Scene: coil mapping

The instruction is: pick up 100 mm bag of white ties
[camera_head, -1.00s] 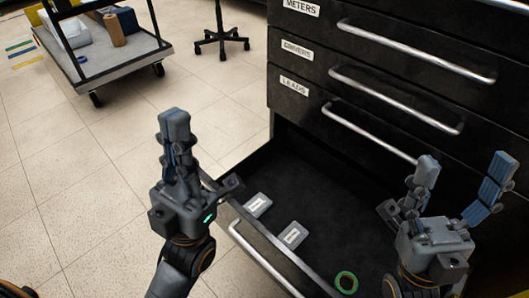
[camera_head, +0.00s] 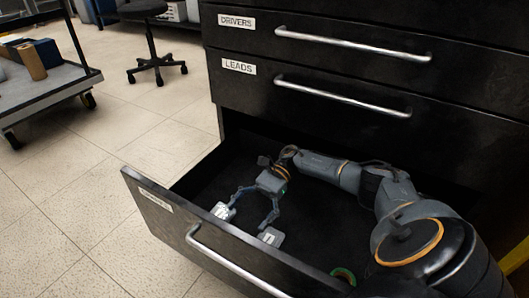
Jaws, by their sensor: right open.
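My right gripper (camera_head: 250,213) reaches into the drawer from the right. My left gripper is not in view.
A green ring (camera_head: 343,274) lies in the drawer near the front right, partly hidden by my right arm. Closed drawers labelled LEADS (camera_head: 239,67) and DRIVERS (camera_head: 237,21) are above. A cart (camera_head: 50,92) and a wheeled chair (camera_head: 155,65) stand behind on open tiled floor.

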